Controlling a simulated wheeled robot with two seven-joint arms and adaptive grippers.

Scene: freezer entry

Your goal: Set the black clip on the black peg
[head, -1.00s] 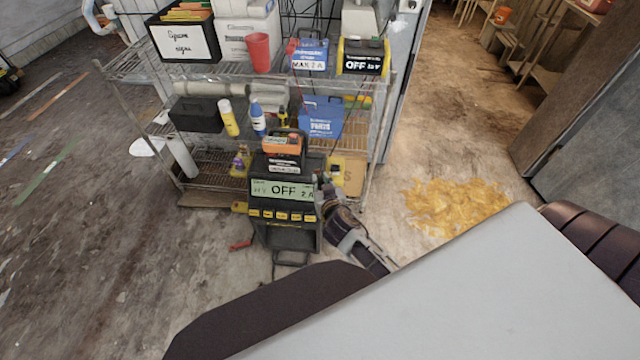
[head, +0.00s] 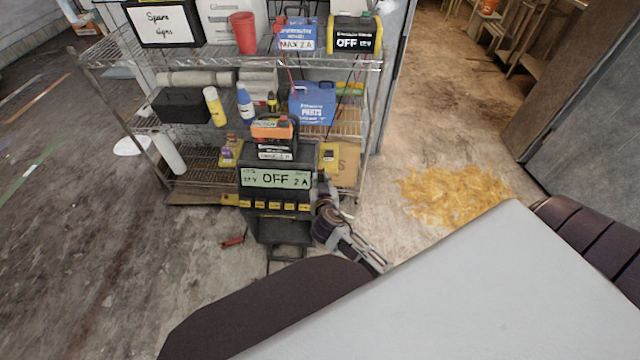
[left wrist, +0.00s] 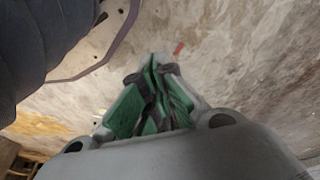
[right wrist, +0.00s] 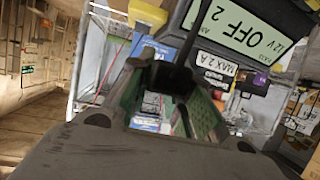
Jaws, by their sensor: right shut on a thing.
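The black charger (head: 275,208) stands in front of the wire shelf, its display (head: 275,178) reading OFF 12 V 2 A. An orange-topped unit (head: 272,128) marked MAX 2 A sits at its top. My right gripper (head: 322,188) is at the charger's right side. In the right wrist view it is shut on a small dark thing (right wrist: 175,78), seemingly the black clip, mostly hidden between the fingers. I cannot make out the black peg. My left gripper (left wrist: 158,75) is shut with nothing visible between its pads, over the floor and outside the head view.
A red clip-like thing (head: 232,241) lies on the floor left of the charger. The wire shelf (head: 230,62) behind holds boxes, bottles and a red cup (head: 243,33). A yellow spill (head: 455,195) is on the floor at right. Floor to the left is mostly clear.

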